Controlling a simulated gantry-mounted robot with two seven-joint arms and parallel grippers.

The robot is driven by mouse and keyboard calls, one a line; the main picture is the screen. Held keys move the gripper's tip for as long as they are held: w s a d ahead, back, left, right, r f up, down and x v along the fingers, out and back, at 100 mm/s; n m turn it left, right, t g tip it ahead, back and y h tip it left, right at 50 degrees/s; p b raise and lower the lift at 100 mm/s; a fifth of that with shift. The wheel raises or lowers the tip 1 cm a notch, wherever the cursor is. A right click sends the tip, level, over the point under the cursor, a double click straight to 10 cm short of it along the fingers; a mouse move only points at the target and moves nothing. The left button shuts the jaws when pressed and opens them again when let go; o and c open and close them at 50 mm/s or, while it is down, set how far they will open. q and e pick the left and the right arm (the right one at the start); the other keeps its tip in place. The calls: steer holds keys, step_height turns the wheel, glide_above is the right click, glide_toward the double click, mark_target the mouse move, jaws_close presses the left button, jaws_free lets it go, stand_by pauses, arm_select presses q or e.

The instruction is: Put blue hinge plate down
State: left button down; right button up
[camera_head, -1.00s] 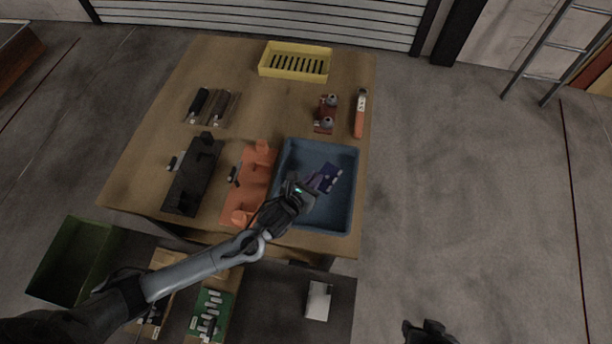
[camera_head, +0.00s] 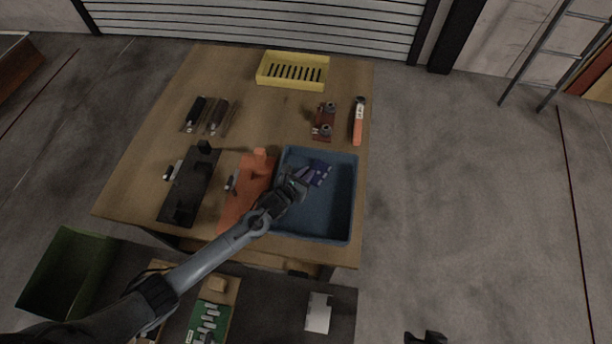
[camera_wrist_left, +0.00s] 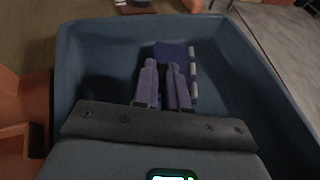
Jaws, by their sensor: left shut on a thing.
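The blue hinge plate (camera_head: 320,172) is a small dark blue plate with pale hinge knuckles along one edge. My left gripper (camera_head: 304,177) is shut on it, over the upper left part of the blue tray (camera_head: 350,207). In the left wrist view the two purple-grey fingers (camera_wrist_left: 165,82) reach to the plate (camera_wrist_left: 174,52), whose near part is hidden by them. The tray's inside floor lies beneath; I cannot tell whether the plate touches it. My right gripper (camera_head: 427,338) shows only as a dark piece at the bottom edge, its jaws unclear.
Left of the tray stand an orange fixture (camera_head: 240,195) and a black fixture (camera_head: 188,190). A yellow slotted bin (camera_head: 293,71) stands at the back. A reddish part (camera_head: 323,120) and an orange-handled tool (camera_head: 358,122) lie behind the tray. The tray's right side is empty.

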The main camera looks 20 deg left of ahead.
arm_select(q)
steer(key=shift+f, duration=0.3)
steer(key=shift+f, duration=0.2)
steer(key=c, duration=1.2)
jaws_free()
steer(key=shift+o, duration=0.2)
steer(key=shift+r, duration=0.15)
